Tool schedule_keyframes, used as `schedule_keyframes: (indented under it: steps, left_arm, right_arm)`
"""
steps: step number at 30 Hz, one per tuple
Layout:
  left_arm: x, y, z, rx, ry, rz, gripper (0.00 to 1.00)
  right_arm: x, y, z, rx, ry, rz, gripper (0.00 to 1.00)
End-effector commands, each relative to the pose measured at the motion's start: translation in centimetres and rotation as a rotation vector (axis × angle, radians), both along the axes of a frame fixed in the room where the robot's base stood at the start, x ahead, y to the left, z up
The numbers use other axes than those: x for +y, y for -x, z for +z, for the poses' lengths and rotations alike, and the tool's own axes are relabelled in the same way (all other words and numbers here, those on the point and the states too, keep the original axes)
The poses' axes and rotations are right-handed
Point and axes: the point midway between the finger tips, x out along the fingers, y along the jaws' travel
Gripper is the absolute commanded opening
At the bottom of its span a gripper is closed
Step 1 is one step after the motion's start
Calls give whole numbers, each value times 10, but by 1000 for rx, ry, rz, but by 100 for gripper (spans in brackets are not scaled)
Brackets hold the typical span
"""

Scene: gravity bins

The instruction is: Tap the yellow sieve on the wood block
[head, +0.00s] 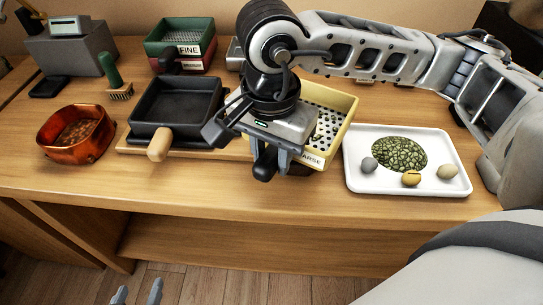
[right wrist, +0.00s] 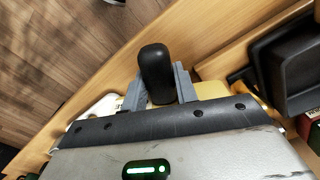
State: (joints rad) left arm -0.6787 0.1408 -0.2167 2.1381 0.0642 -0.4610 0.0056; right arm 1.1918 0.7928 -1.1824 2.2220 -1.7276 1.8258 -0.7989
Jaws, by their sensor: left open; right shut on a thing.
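The yellow sieve (head: 343,112), with a perforated floor and a label that reads as COARSE, is partly hidden behind my right gripper (head: 271,160). My right gripper is shut on the sieve's black handle (head: 264,173). In the right wrist view the handle (right wrist: 156,65) stands between the two grey fingers (right wrist: 160,88). A dark brown patch shows under the sieve's front edge; I cannot tell whether it is the wood block or whether the sieve touches it. My left gripper (head: 137,293) is open and empty at the bottom edge, in front of the table.
A black pan (head: 175,105) sits on a board left of the sieve. A white tray (head: 405,188) with a green speckled patch and several stones is to the right. A copper bowl (head: 77,135), brush (head: 115,80), scale (head: 70,48) and green and red sieves (head: 180,40) stand left and behind.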

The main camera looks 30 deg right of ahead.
Motion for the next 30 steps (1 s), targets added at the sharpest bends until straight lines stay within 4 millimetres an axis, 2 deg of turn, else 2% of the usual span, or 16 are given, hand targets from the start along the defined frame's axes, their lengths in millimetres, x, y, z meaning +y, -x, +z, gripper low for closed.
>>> schedule_keyframes:
  steps: [16, 20, 25, 26, 30]
  left_arm:
    - [1, 4, -9, 18, -7, 0, 55]
    - [1, 3, -27, 16, -7, 0, 55]
    - [1, 2, -60, 9, -8, -1, 55]
    - [1, 1, -49, 7, -7, 0, 55]
    - [1, 0, -46, 5, -7, -1, 55]
  right_arm:
    - [0, 0, 1, -1, -1, 0, 0]
    - [0, 0, -15, -1, -1, 0, 0]
    - [0, 0, -42, -2, -1, 0, 0]
    - [0, 0, -32, -3, -1, -1, 0]
    - [0, 0, -28, -1, -1, -1, 0]
